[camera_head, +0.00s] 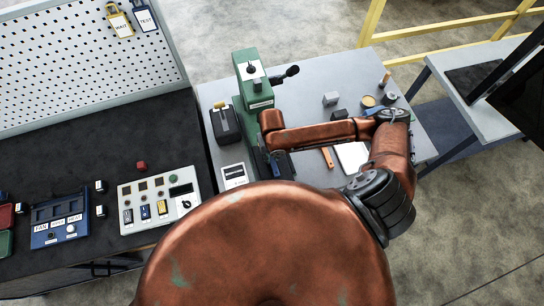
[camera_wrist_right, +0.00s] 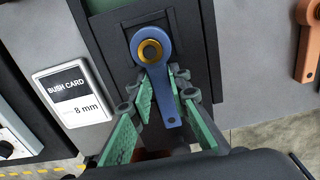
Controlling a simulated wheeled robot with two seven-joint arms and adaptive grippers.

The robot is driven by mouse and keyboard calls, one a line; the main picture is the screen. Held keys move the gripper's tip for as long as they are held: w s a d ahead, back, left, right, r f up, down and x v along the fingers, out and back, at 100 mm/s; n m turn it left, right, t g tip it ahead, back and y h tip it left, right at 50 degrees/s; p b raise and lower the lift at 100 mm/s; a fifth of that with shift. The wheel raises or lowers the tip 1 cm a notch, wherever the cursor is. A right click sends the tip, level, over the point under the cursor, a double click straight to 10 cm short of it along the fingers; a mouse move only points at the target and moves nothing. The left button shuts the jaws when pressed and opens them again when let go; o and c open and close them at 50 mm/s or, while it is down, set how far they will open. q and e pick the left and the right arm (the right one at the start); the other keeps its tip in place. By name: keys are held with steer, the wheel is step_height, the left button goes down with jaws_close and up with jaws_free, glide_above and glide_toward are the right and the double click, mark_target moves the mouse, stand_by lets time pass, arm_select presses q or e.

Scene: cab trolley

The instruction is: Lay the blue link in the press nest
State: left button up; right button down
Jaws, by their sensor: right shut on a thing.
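The blue link (camera_wrist_right: 166,88) has a round eye with a gold bush in it and a narrow shank. My right gripper (camera_wrist_right: 170,98) is shut on the shank, with green pads on both sides, and the eye points away from it. In the head view this gripper (camera_head: 272,162) is at the foot of the green press (camera_head: 252,80), mostly hidden by my arm. The eye is over the dark press nest (camera_wrist_right: 186,50). I cannot tell whether the link touches the nest. My left gripper is not in view.
A bush card (camera_wrist_right: 75,97) reading 8 mm lies left of the nest. An orange link (camera_head: 327,157) lies to the right on the grey table (camera_head: 310,85). A black box (camera_head: 225,124) stands left of the press. Small parts (camera_head: 368,101) stand at the table's right.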

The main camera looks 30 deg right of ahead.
mark_target(272, 159)
stand_by(0.3)
steer(key=c, duration=1.7)
jaws_free()
steer(key=shift+c, duration=0.2)
step_height(272, 159, up, 12)
